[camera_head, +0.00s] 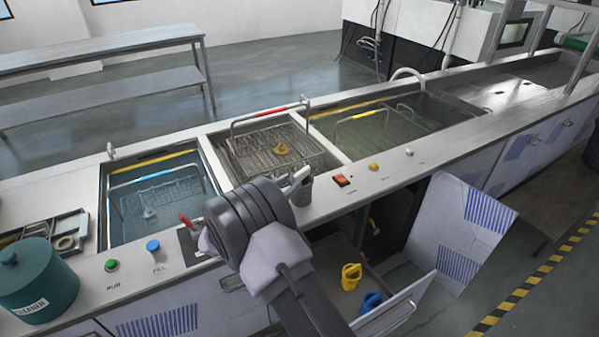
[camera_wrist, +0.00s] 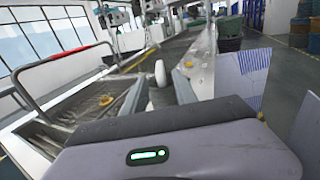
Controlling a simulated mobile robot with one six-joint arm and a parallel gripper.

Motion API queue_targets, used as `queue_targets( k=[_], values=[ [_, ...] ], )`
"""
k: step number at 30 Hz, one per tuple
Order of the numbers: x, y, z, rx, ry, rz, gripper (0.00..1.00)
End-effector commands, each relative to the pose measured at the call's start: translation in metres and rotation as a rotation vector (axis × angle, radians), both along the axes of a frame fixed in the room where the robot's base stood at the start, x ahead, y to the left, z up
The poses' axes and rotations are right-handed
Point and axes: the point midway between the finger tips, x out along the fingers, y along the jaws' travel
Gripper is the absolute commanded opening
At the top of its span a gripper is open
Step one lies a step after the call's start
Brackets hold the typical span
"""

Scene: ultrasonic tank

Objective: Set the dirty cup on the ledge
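My gripper (camera_head: 301,184) is above the front edge of the counter, beside the basket tank. In the wrist view its two grey fingers (camera_wrist: 160,95) stand apart, and nothing shows clearly held between them. A small brownish-yellow object (camera_head: 282,149) lies on the wire basket; it also shows in the wrist view (camera_wrist: 105,100). A yellow cup-like object (camera_head: 351,276) and a blue one (camera_head: 371,303) are in the open drawer below. I cannot tell which thing is the dirty cup. The metal ledge (camera_head: 335,202) runs along the front of the tanks.
A blue-water tank (camera_head: 118,232) is at left and a murky tank (camera_head: 425,112) at right. A red-sleeved basket handle (camera_wrist: 60,56) rises beside my gripper. Ledge controls include an orange switch (camera_head: 341,180). A cabinet door (camera_head: 462,232) stands open. A teal container (camera_head: 38,283) is at far left.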

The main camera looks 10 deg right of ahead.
Motion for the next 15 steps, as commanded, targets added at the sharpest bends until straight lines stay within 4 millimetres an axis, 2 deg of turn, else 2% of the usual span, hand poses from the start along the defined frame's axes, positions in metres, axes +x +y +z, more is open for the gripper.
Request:
queue_targets(
  k=[3,6,9,11,13,14,15],
  values=[
    [-0.019,0.024,0.003,-0.001,0.002,0.003,0.34],
    [-0.030,0.036,0.001,-0.001,0.001,0.001,0.34],
    [-0.037,0.037,0.005,0.017,-0.004,-0.016,0.34],
    [-0.045,0.021,0.020,0.081,-0.021,-0.074,0.34],
    [-0.067,-0.015,0.049,0.233,-0.062,-0.207,0.34],
    [-0.082,-0.034,0.063,0.322,-0.091,-0.281,0.34],
    [-0.108,-0.058,0.080,0.456,-0.135,-0.391,0.34]
  ],
)
